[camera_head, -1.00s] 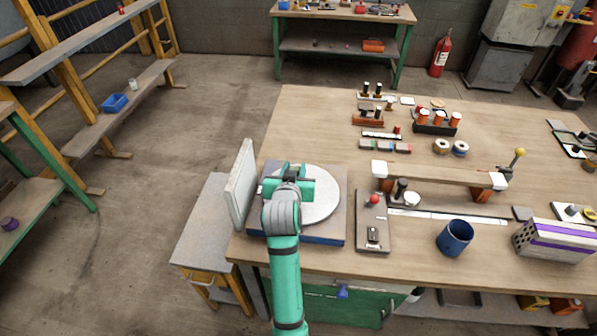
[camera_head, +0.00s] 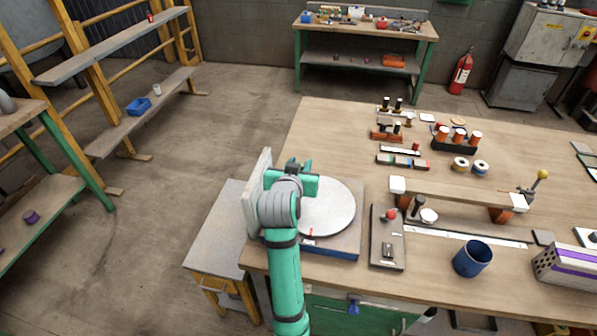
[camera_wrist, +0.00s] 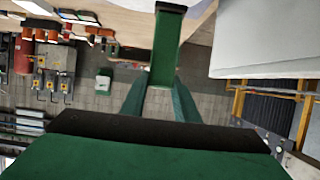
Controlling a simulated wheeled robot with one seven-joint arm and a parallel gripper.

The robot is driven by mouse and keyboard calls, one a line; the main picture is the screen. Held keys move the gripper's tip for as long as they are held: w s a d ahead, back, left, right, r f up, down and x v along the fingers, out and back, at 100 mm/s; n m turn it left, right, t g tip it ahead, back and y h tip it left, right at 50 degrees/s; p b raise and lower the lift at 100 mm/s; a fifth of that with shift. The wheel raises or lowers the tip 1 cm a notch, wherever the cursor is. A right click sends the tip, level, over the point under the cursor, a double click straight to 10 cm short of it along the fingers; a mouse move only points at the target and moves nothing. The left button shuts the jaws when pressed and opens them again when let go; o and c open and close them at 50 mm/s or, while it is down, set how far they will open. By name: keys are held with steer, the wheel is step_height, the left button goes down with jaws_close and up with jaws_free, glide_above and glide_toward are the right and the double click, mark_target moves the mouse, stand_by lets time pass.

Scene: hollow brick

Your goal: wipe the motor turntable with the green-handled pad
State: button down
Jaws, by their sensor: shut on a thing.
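The motor turntable is a pale round disc (camera_head: 335,207) on a blue-grey square base (camera_head: 335,247) at the workbench's near left corner. A small red mark shows at the disc's near edge. My gripper (camera_head: 299,168) is over the disc's far left part, beside the upright pale panel. In the wrist view my gripper (camera_wrist: 160,88) is shut on the dark green handle (camera_wrist: 168,45), which extends away between the fingers. The pad's wiping face is hidden, so I cannot tell whether it touches the disc.
A pale upright panel (camera_head: 256,192) stands left of the turntable, close to my wrist. Right of it are a grey plate with a red knob (camera_head: 388,240), a raised wooden bar (camera_head: 455,192) and a blue cup (camera_head: 473,258). The bench's back left is clear.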

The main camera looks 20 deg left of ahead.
steer(key=shift+r, duration=1.15)
steer(key=shift+w+a, duration=0.1)
